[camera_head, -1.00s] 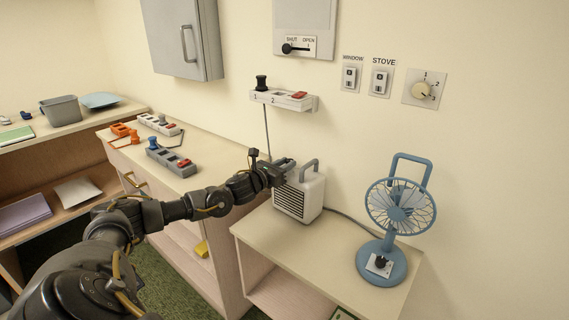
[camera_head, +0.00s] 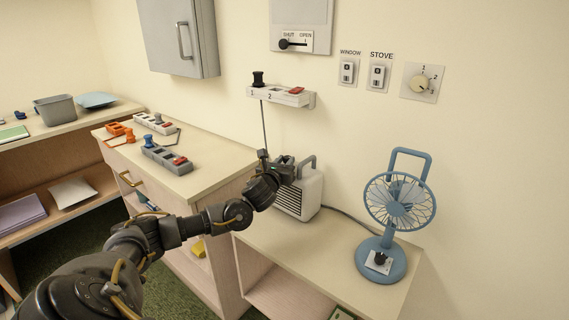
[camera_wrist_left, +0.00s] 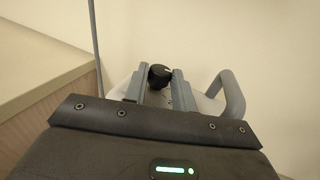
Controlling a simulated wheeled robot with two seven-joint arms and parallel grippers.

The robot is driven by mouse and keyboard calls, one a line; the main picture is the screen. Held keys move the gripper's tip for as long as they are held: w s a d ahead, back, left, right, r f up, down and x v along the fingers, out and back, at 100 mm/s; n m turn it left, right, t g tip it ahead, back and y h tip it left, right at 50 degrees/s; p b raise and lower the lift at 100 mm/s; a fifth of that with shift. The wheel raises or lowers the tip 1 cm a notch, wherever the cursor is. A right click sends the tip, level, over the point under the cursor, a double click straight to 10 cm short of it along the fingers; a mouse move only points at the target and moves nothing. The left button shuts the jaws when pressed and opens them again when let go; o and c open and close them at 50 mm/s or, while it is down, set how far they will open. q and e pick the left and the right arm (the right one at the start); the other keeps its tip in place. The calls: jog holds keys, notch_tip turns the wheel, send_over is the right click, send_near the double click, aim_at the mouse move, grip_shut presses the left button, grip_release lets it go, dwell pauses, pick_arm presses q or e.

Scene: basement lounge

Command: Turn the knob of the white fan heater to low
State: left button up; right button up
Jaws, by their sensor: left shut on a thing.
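The white fan heater (camera_head: 313,193) stands at the left end of the low cabinet top, its dark grille facing front left and a grey handle at its right. My left gripper (camera_head: 287,166) is at the heater's top, coming from the left. In the left wrist view, the black knob (camera_wrist_left: 160,75) sits on top of the heater between the two grey fingers of my left gripper (camera_wrist_left: 160,82), which is shut on it. My right gripper is out of view.
A blue desk fan (camera_head: 397,210) with its own knob stands to the right on the low cabinet (camera_head: 325,250). A taller wooden counter (camera_head: 215,165) is close on the left.

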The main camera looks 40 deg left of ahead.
pick_arm(q)
jog(key=o, duration=1)
jog(key=shift+s, duration=0.25)
jog(key=b+v, duration=0.2)
jog(key=v, duration=0.8)
jog(key=shift+d, duration=0.15)
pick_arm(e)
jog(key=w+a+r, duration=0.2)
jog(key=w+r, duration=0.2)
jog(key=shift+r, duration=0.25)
pick_arm(q)
jog(key=shift+s, duration=0.1)
